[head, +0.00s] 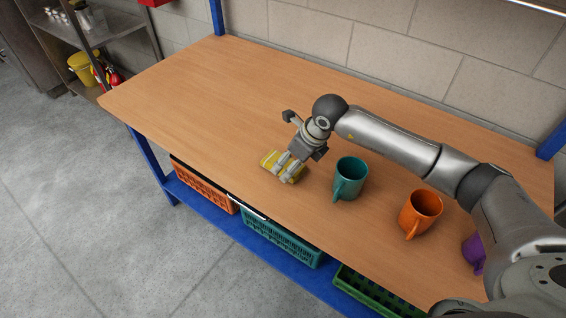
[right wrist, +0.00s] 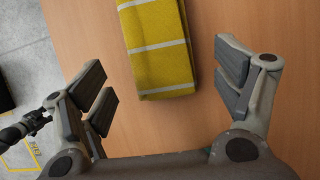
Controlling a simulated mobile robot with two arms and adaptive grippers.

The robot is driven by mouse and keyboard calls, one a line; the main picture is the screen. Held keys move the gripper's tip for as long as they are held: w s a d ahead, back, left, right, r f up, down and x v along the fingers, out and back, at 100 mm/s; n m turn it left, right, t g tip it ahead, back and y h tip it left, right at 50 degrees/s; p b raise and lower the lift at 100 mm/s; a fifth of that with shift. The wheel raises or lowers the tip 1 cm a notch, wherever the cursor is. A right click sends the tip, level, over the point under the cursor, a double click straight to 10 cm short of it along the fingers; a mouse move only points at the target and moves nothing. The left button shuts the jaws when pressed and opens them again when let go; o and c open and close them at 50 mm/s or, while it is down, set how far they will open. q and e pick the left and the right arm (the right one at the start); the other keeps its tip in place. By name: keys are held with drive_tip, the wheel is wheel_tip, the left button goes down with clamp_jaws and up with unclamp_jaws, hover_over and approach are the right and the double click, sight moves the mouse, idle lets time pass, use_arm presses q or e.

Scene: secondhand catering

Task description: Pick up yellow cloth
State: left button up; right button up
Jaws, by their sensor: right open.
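The folded yellow cloth (head: 270,161) with pale stripes lies on the wooden table near its front edge. In the right wrist view, the cloth (right wrist: 160,50) shows at the top, its near end between the fingers. My right gripper (head: 287,164) is at the cloth and partly covers it in the head view. In the right wrist view, the right gripper (right wrist: 165,85) is open, with a finger on each side of the cloth and wood visible between. I cannot tell its exact height above the table.
A teal mug (head: 350,180) stands just right of the gripper. An orange mug (head: 420,212) and a purple mug (head: 473,252) stand farther right. The table's left part (head: 190,90) is clear. Crates (head: 280,238) sit on the blue shelf below.

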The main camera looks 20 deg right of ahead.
drive_tip(key=shift+w+a+f, duration=0.2)
drive_tip(key=shift+f, duration=0.35)
drive_tip(key=shift+w+f, duration=0.15)
drive_tip(key=shift+f, duration=0.2)
drive_tip(key=shift+w+f, duration=0.1)
drive_tip(key=shift+f, duration=0.05)
drive_tip(key=shift+c, duration=0.9)
drive_tip(key=c, duration=0.9)
use_arm(q)
drive_tip(key=shift+w+d+r, duration=0.1)
drive_tip(key=shift+d+r, duration=0.15)
drive_tip(key=shift+d, duration=0.05)
